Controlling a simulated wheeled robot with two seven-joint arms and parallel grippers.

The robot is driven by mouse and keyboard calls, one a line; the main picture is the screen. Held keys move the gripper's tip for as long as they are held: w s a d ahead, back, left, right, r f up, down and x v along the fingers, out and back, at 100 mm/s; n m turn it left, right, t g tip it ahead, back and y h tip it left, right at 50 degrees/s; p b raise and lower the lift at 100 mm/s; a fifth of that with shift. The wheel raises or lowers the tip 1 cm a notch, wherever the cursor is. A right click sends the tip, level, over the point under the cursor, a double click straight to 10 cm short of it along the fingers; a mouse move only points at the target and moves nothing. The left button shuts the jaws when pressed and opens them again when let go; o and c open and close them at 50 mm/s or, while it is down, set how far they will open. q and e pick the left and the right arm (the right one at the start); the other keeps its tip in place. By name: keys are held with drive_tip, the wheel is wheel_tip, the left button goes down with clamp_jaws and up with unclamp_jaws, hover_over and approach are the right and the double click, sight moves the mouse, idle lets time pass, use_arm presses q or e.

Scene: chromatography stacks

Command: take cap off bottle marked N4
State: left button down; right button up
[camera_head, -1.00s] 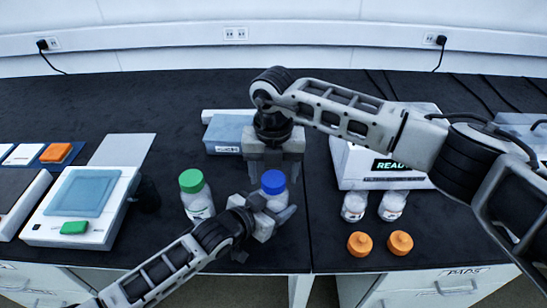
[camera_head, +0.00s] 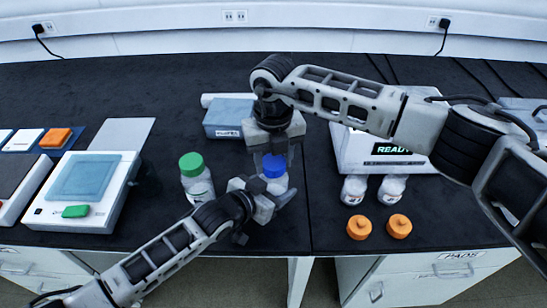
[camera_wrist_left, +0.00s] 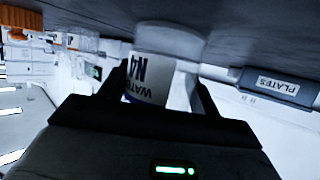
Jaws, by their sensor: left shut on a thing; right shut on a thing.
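The bottle marked N4 (camera_wrist_left: 150,82) stands between my left gripper's fingers in the left wrist view; its label reads WATER N4. In the head view its blue cap (camera_head: 274,167) shows above my left gripper (camera_head: 265,196), which is shut on the bottle's body from the front. My right gripper (camera_head: 274,153) points down from above and is shut on the blue cap. The cap still sits at the top of the bottle. The lower part of the bottle is mostly hidden by my left gripper.
A green-capped bottle (camera_head: 196,179) stands close on the left. Two clear bottles (camera_head: 372,188) and two orange caps (camera_head: 379,227) are on the right, before a white device reading READY (camera_head: 385,152). A blue box (camera_head: 229,117) lies behind. A white instrument (camera_head: 85,190) stands at left.

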drive_tip(key=o, duration=1.1)
drive_tip(key=shift+a, duration=0.1)
wheel_tip(320, 180, up, 4)
drive_tip(key=shift+r, duration=0.2)
drive_tip(key=shift+c, duration=0.5)
wheel_tip(320, 180, up, 3)
drive_tip(key=m, duration=0.3)
drive_tip(key=shift+r, duration=0.1)
drive_tip(key=shift+f, duration=3.85)
drive_tip(key=c, duration=1)
drive_tip(key=n, duration=0.3)
